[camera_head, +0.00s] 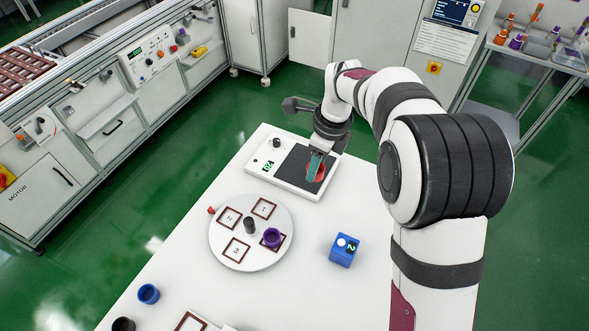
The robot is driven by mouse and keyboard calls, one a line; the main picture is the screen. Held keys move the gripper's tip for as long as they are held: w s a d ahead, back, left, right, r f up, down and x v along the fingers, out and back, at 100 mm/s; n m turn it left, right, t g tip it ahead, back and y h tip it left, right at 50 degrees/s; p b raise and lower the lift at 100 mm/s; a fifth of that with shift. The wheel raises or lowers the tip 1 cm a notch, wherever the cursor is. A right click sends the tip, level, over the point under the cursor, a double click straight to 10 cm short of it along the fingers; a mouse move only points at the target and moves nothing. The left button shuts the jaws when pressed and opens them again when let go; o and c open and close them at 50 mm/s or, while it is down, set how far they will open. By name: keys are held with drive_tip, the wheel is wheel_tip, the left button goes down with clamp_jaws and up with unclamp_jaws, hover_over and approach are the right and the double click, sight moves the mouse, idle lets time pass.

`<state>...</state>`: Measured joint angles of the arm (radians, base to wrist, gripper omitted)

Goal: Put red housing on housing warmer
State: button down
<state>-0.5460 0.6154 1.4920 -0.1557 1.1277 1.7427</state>
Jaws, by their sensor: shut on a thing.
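The housing warmer (283,179) is a white flat unit with a dark plate, a black knob and a small green display, at the far end of the white table. My gripper (317,171) points down over the right part of the dark plate. It is shut on the red housing (322,174), which is partly hidden by a teal finger. The housing is over the plate; I cannot tell whether it touches it.
A round white turntable (222,242) with numbered squares stands nearer, with a purple housing (271,238) on one square. A blue box (343,251) with a display is to its right. A blue housing (148,294) and a black one (123,325) stand at the near left.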

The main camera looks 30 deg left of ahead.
drive_tip(key=w+d, duration=0.6)
drive_tip(key=d, duration=0.2)
drive_tip(key=a+f, duration=0.2)
drive_tip(key=a, duration=0.1)
drive_tip(key=a+f, duration=0.2)
drive_tip(key=a, duration=0.2)
drive_tip(key=a+f, duration=0.2)
drive_tip(key=a, duration=0.2)
drive_tip(key=shift+w+f, duration=0.1)
drive_tip(key=shift+f, duration=0.15)
drive_tip(key=shift+a+f, duration=0.15)
drive_tip(key=shift+f, duration=0.9)
drive_tip(key=shift+a+f, duration=0.1)
drive_tip(key=shift+f, duration=0.95)
drive_tip(key=shift+f, duration=0.1)
drive_tip(key=shift+c, duration=1.8)
unclamp_jaws()
